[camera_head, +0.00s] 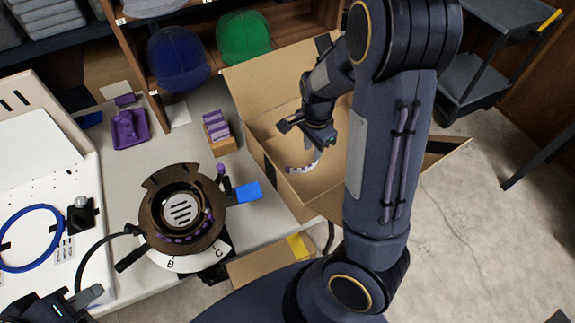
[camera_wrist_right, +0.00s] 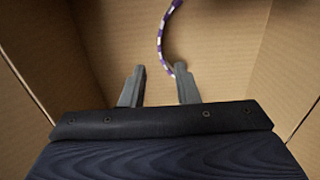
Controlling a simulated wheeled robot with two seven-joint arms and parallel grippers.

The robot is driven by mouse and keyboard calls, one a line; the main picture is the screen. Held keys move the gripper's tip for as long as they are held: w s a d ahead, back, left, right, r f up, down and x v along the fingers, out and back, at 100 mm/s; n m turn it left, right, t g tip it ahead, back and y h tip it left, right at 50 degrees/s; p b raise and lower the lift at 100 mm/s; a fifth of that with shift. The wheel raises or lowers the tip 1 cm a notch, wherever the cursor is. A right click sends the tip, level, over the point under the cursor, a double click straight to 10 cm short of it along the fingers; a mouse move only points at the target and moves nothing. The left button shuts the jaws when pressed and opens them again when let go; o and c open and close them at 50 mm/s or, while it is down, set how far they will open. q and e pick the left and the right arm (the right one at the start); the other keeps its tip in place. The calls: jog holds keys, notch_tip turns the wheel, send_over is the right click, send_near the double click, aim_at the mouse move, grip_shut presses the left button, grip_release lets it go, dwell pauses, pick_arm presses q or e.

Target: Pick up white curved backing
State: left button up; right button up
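A thin curved strip, white with purple bands (camera_head: 301,168), lies in the open cardboard box; it looks like the white curved backing. It also shows in the right wrist view (camera_wrist_right: 161,42), where its near end comes between the fingers, close to the right one. My right gripper (camera_head: 313,158) is inside the box, pointing down beside the strip. In the right wrist view its two fingers (camera_wrist_right: 158,88) are apart, with no clear grip on the strip. My left gripper (camera_head: 75,302) is at the bottom left corner, partly cut off, and its opening is unclear.
The cardboard box (camera_head: 268,175) has tall walls around my right gripper. On the table stand a round brown machine (camera_head: 157,200), a purple tray (camera_head: 130,142) and a small purple-topped box (camera_head: 218,133). Blue and green caps (camera_head: 243,38) sit on the shelf behind.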

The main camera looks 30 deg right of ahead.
notch_tip(320, 180, down, 8)
jog(key=shift+a+r+b, duration=0.15)
jog(key=shift+b, duration=0.65)
grip_shut()
